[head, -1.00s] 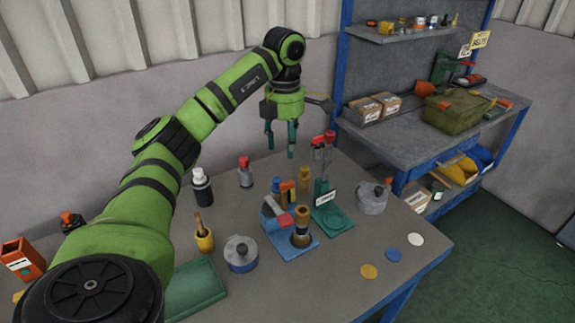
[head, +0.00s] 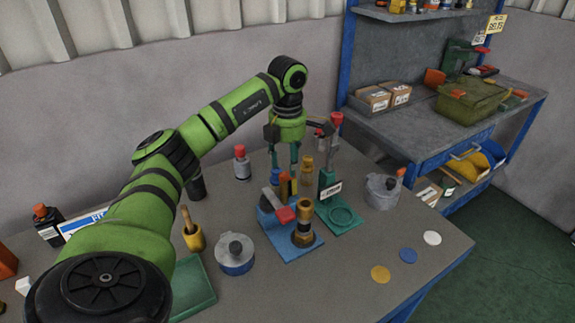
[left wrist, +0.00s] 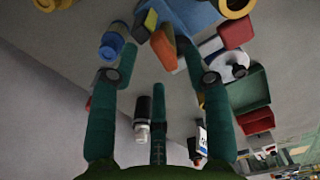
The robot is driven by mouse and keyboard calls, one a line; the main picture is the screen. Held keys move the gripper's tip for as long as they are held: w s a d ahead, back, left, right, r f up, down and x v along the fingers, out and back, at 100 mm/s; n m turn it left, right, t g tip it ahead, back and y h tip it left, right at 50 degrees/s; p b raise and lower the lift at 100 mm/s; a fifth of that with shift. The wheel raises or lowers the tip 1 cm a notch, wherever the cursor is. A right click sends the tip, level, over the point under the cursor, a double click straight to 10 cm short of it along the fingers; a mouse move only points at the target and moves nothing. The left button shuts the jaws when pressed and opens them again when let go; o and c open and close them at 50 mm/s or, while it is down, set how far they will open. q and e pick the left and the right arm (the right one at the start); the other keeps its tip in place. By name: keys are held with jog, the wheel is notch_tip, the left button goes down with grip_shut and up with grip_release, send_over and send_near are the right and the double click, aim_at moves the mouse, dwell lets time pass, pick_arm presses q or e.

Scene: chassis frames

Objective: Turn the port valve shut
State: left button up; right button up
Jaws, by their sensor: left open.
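A blue base (head: 291,246) stands mid-table. It bears a brass fitting (head: 304,217), a red block-like handle (head: 285,214) and a small orange-yellow part (head: 284,185). I cannot tell for sure which part is the port valve. My left gripper (head: 284,167) points down just over the back of this base, open and empty. In the left wrist view its fingers are spread, with an orange-red part (left wrist: 163,46) between or beyond the tips; contact cannot be told. The blue base (left wrist: 192,14) shows at the top there. My right gripper is not in view.
A green base (head: 340,214) with a red-topped post (head: 336,135) stands close on the right. A grey pot (head: 381,191), a lidded pot (head: 235,255), a yellow cup (head: 193,238) and a red-capped bottle (head: 242,163) stand around. Flat discs lie at the front right.

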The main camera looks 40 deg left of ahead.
aim_at(287, 176)
pick_arm(q)
jog(key=shift+s+f, duration=0.1)
jog(key=shift+f, duration=1.15)
grip_shut()
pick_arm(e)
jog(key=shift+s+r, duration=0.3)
